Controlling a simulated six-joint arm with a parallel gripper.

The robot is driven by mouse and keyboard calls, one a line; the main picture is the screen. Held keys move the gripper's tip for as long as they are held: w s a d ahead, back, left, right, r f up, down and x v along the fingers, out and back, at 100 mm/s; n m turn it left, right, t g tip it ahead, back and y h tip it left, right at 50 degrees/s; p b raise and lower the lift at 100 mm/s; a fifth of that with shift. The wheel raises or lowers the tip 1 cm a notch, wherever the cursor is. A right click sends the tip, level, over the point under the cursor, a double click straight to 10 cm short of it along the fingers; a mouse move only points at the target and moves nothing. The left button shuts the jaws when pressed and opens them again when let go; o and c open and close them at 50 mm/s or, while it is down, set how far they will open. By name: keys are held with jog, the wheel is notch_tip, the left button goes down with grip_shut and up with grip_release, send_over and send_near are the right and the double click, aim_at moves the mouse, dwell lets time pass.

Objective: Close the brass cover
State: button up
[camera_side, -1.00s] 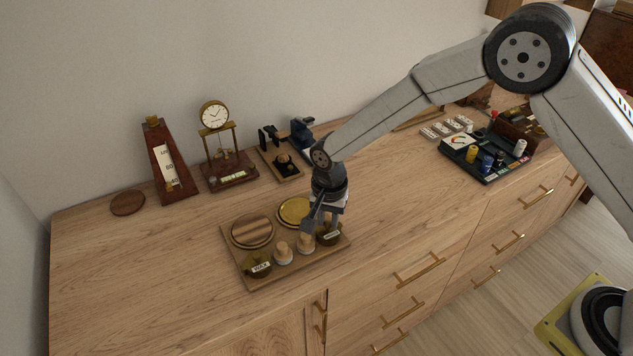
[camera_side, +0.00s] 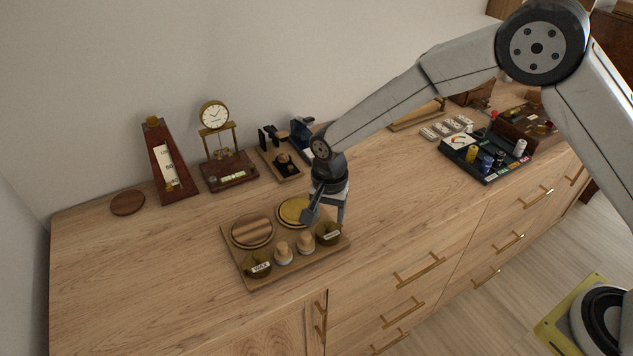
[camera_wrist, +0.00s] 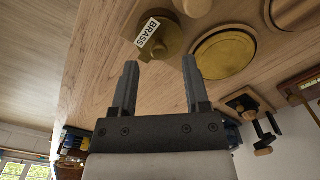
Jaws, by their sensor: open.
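A round brass disc (camera_side: 294,211) lies at the back right of a wooden board (camera_side: 238,262); my gripper's near finger overlaps its right edge in the side view. It also shows in the wrist view (camera_wrist: 226,54). A dark brass-coloured round piece labelled BRASS (camera_side: 328,236) sits at the board's front right corner, and shows in the wrist view (camera_wrist: 160,40). My gripper (camera_side: 325,217) is open, pointing down over the board's right side, between disc and labelled piece in the picture. In the wrist view its fingers (camera_wrist: 160,64) are apart with nothing between them. I cannot tell their exact height.
The board also holds a striped wooden disc (camera_side: 252,231), a WAX-labelled piece (camera_side: 259,266) and two wooden knobs (camera_side: 283,254) (camera_side: 306,241). Behind stand a metronome (camera_side: 165,160), a clock (camera_side: 215,117) and a small stand (camera_side: 283,163). A dark tray (camera_side: 487,166) is right; tabletop between is clear.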

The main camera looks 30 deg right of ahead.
aim_at(328, 223)
jog(key=shift+r, duration=2.95)
jog(key=s+d+r+n+t, duration=0.2)
jog(key=s+d+n, duration=0.7)
jog(key=s+d, duration=0.9)
jog(key=shift+s+d+r+t, duration=0.2)
jog(key=shift+d+r+t, duration=0.15)
jog(key=shift+r, duration=0.45)
